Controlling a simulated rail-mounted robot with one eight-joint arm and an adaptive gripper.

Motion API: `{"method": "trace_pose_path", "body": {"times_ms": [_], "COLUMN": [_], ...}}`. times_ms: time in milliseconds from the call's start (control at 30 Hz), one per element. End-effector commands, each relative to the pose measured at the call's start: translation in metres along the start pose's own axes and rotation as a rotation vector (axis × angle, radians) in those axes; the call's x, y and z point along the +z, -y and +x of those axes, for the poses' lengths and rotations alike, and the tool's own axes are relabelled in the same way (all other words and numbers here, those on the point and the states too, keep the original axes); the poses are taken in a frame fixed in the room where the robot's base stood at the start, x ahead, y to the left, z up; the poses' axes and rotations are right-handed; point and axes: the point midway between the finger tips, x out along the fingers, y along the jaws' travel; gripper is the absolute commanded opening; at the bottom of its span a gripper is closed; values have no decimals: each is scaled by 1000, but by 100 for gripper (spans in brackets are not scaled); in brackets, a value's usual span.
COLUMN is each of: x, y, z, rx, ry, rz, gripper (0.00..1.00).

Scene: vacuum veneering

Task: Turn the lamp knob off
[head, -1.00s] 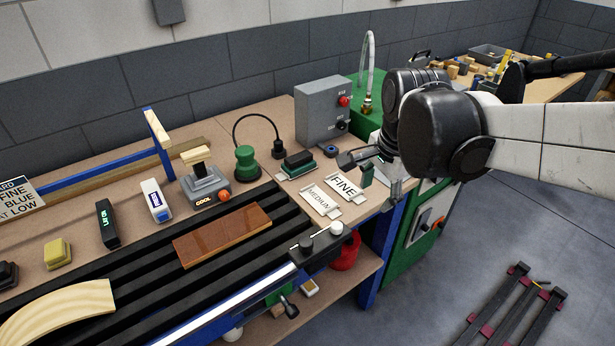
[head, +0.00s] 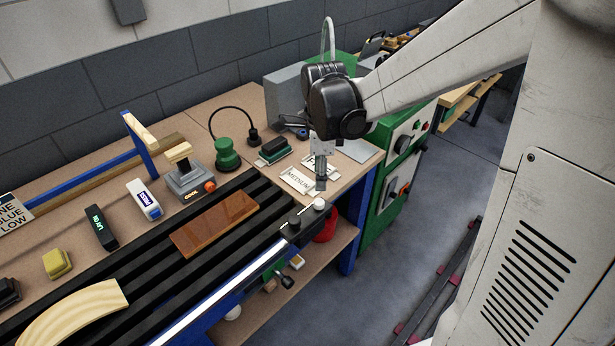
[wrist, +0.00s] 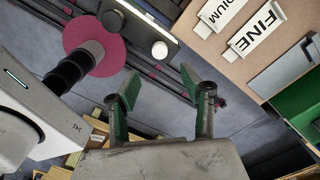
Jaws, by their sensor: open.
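The lamp is a long bar with a glowing white strip (head: 222,295) along the bench's front edge. At its right end is a dark block with a round white knob (head: 319,204) on top. In the wrist view the white knob (wrist: 160,50) shows beyond my fingertips, roughly between them and apart from them. My gripper (head: 320,184) points down just above and behind the knob, in front of the FINE card. In the wrist view its two green-padded fingers (wrist: 159,82) are spread and empty.
MEDIUM (head: 297,180) and FINE (wrist: 258,28) cards lie near the bench's right end. A brown veneered panel (head: 215,222) lies on the black slats.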

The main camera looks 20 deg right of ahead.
Motion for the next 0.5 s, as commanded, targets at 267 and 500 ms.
{"method": "trace_pose_path", "body": {"times_ms": [267, 500], "x": [0, 0], "y": [0, 0], "z": [49, 80], "rx": [0, 0], "ry": [0, 0], "rz": [-1, -1], "gripper": [42, 42]}}
